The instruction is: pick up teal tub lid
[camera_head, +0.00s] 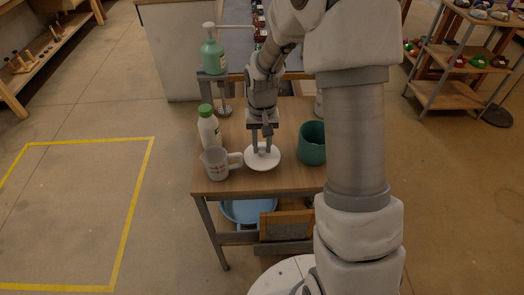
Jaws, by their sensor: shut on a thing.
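A white round disc, the tub lid (262,163), is in the middle of the small wooden table, near its front edge. My gripper (262,151) points down over it and is shut on the middle of the lid; the fingers hide the part they grip. I cannot tell whether the lid touches the tabletop or is slightly above it. The teal tub (311,150) stands just right of the lid, open at the top, partly behind my arm.
A white measuring jug (215,164) stands close left of the lid, with a green-capped white bottle (208,130) behind it. A green pump bottle (212,57) is farther back. The wooden tabletop (230,186) is bare along the front. A blue basin (247,211) sits below.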

